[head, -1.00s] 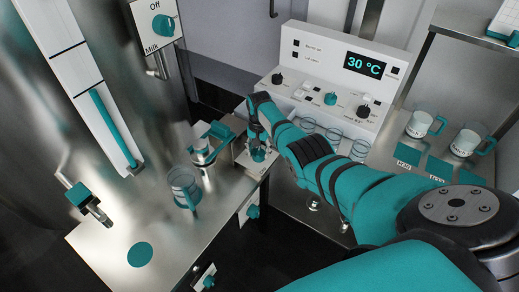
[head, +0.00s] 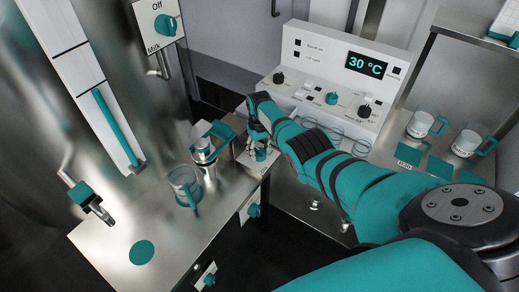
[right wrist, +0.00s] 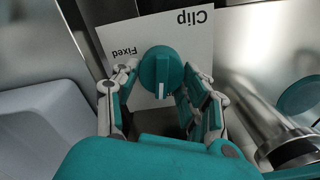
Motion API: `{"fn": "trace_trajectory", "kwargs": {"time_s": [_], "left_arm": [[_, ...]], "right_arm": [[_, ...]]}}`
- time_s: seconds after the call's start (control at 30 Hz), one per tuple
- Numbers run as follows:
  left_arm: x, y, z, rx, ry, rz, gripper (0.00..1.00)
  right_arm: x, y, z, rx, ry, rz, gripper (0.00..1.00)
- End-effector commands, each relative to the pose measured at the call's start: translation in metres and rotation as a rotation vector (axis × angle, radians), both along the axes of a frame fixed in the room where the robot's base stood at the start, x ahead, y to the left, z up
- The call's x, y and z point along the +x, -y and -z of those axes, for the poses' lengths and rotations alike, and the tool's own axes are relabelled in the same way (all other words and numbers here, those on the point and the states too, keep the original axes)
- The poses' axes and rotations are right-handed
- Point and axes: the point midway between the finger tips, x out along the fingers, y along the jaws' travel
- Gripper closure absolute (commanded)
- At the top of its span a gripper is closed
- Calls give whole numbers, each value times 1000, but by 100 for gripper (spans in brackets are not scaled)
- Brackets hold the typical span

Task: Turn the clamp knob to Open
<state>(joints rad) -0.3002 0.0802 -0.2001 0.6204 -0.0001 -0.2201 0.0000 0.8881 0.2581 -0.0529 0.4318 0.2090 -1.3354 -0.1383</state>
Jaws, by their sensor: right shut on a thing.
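The clamp knob (right wrist: 161,72) is a round teal knob with a raised grip bar. It is mounted on a white plate (right wrist: 195,45) that reads "Clip" and "Fixed", upside down in the right wrist view. The white mark on its bar points down in that view, away from the word "Fixed". My right gripper (right wrist: 160,85) has its fingers on both sides of the knob and is shut on it. In the head view my right gripper (head: 258,145) reaches down at the counter's far corner and largely hides the knob. My left gripper is not in view.
A clear jug (head: 184,186) and a metal vessel with a teal handle (head: 203,150) stand close left of the gripper. A control panel (head: 330,85) reading 30 °C is behind. Cups (head: 421,124) stand on the right.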

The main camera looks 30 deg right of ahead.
Motion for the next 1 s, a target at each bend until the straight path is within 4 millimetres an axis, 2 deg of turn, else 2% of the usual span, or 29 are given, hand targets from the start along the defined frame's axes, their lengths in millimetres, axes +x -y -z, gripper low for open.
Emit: {"fn": "trace_trajectory", "kwargs": {"time_s": [0.4,0.97,1.0], "left_arm": [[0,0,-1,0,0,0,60],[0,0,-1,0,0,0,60],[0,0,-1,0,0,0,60]], "right_arm": [[0,-1,0,0,1,-197,88],[0,-1,0,0,1,-228,88],[0,-1,0,0,1,-228,53]]}}
